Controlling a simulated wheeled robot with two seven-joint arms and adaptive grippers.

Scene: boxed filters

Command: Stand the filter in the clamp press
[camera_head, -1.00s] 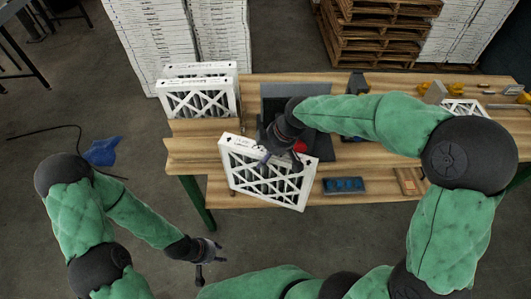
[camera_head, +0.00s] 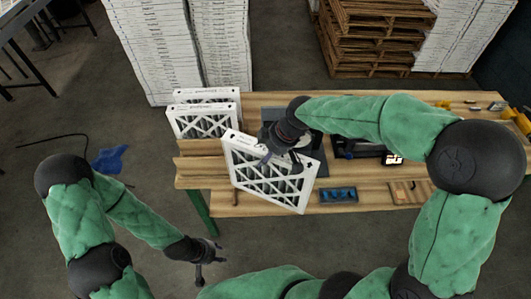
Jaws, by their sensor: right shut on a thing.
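My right gripper (camera_head: 280,158) is shut on the upper edge of a white-framed pleated filter (camera_head: 268,180). The filter hangs tilted over the front edge of the bench, with its mesh face toward me. A dark grey plate (camera_head: 322,165), which looks like part of the clamp press, shows just behind and right of the filter. My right forearm and gripper hide most of the press, so I cannot see its jaws. My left gripper (camera_head: 208,258) is low at the left, in front of the bench, apart from everything. It looks open and empty.
More white filters (camera_head: 203,121) stand upright at the left end of the wooden bench (camera_head: 200,172). A blue tray (camera_head: 338,194) and a wooden block lie at the front edge. A black device with a lit display (camera_head: 392,159) is to the right. Pallets (camera_head: 375,35) stand behind.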

